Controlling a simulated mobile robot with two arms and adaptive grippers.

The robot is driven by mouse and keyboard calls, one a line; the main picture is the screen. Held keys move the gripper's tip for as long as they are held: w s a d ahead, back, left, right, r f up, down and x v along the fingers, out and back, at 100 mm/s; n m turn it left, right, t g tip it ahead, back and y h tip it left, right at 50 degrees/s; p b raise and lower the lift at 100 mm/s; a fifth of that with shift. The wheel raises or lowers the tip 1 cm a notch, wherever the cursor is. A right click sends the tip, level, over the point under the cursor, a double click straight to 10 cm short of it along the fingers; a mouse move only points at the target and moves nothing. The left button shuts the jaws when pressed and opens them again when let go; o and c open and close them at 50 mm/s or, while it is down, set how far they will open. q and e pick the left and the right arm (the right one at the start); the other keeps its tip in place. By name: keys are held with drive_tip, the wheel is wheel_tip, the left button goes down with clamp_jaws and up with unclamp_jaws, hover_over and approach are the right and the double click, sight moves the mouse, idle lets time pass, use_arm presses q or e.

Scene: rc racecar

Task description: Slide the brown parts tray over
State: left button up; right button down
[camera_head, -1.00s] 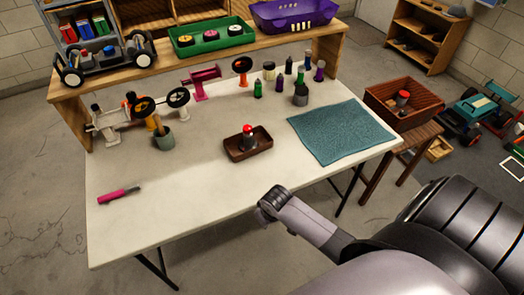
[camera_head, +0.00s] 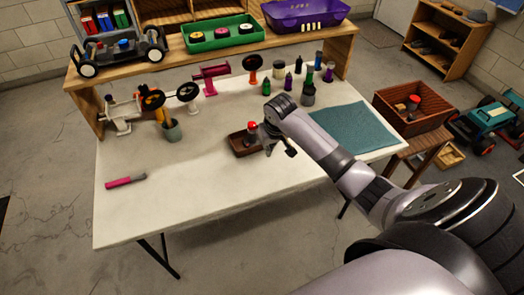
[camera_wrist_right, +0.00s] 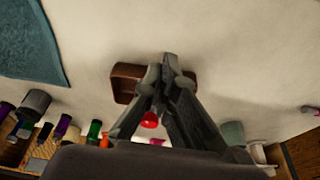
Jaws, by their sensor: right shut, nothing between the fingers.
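The red top (camera_wrist_right: 149,120) shows between the finger linkages. My left gripper is not in view.
A teal mat (camera_head: 352,128) lies to the right of the tray. Several bottles (camera_head: 287,82) stand behind. A grey-green cup (camera_head: 172,131) and a pink-handled tool (camera_head: 125,181) are to the left. The table in front of the tray is clear.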

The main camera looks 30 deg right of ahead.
sight(264, 163)
drive_tip(key=x, duration=1)
drive_tip(key=shift+a, duration=0.1)
drive_tip(key=shift+w+d+r, duration=0.1)
drive_tip(key=shift+w+d, duration=0.05)
drive_tip(key=shift+w, duration=0.45)
drive_tip(key=shift+w+d+r, duration=0.15)
drive_tip(key=shift+w, duration=0.4)
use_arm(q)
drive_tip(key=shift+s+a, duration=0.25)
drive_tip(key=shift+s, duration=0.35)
use_arm(e)
drive_tip(key=shift+w+d, duration=0.2)
drive_tip(key=shift+w, duration=0.5)
